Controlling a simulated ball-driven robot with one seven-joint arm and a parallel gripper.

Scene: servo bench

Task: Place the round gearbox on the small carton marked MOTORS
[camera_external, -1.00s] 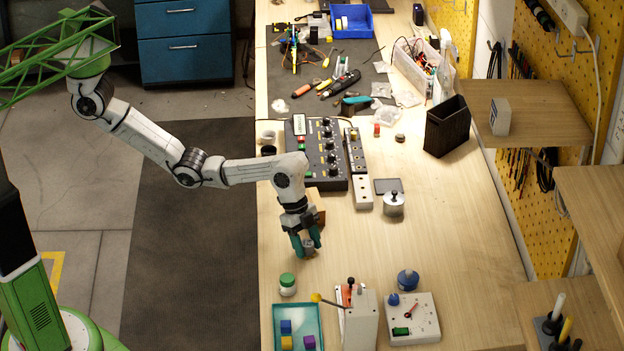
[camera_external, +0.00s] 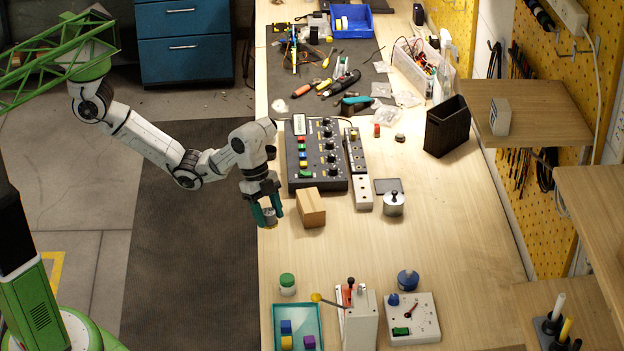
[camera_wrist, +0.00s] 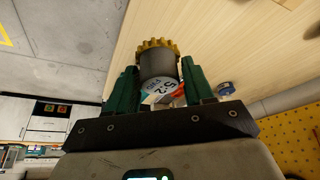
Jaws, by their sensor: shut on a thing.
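The round gearbox (camera_wrist: 157,63) is a dark grey cylinder with a gold toothed gear at its far end and a label on its near end. My gripper (camera_wrist: 160,85) is shut on it, with one green finger on each side. In the external view, my gripper (camera_external: 267,218) holds the gearbox (camera_external: 270,216) at the bench's left edge, apparently above the surface. A small tan carton (camera_external: 311,208) stands on the bench just to the right of the gripper. No MOTORS marking is readable on it.
A black control box (camera_external: 318,165) with knobs stands behind the carton. A teal tray (camera_external: 316,337) with small blocks, a green-lidded jar (camera_external: 287,284) and a grey lever box (camera_external: 361,325) stand in front. A pale box (camera_external: 500,116) is on the shelf. The bench's middle right is clear.

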